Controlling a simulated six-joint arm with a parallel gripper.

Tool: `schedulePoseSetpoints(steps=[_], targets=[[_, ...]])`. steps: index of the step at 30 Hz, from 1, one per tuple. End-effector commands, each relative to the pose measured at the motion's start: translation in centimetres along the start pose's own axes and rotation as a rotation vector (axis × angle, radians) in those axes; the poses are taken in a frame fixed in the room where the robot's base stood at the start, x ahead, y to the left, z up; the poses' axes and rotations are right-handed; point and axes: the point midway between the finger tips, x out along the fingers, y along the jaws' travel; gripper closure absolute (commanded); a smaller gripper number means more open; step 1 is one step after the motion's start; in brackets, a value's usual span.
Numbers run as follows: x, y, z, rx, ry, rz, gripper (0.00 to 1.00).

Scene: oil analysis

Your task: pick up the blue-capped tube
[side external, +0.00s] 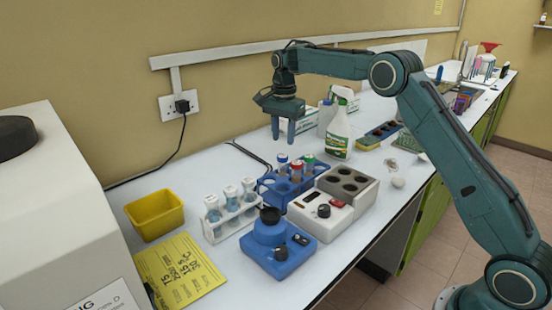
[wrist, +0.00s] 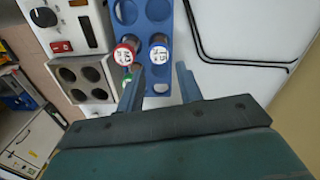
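The blue-capped tube (side external: 283,159) stands upright in the blue rack (side external: 268,188), beside a red-capped tube (side external: 297,168) and a green-capped tube (side external: 309,162). My gripper (side external: 283,134) is above the rack, just over the blue-capped tube, with its fingers pointing down, apart and empty. In the wrist view, the blue-capped tube (wrist: 160,53) shows its white labelled top just beyond the gap between my open fingers (wrist: 159,82). The red cap (wrist: 125,52) lies left of it, near my left finger. The green cap (wrist: 127,78) is partly hidden by that finger.
A white rack (side external: 232,219) with several pale-capped tubes stands left of the blue rack. A blue mixer (side external: 278,250) and a white-and-red heater block (side external: 322,213) stand in front. A spray bottle (side external: 338,133) stands behind right.

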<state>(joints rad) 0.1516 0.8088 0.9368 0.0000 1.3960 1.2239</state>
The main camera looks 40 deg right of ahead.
Motion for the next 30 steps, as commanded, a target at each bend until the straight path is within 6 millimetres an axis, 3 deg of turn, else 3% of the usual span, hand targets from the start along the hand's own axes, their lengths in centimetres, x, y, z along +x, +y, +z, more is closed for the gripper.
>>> schedulePoseSetpoints(steps=[6,20,30], targets=[[3.1,0.0,0.0,0.000,-0.001,0.002,0.64],[4.5,0.0,0.1,0.000,0.000,0.001,0.64],[7.9,0.1,0.3,0.000,-0.001,0.003,0.64]])
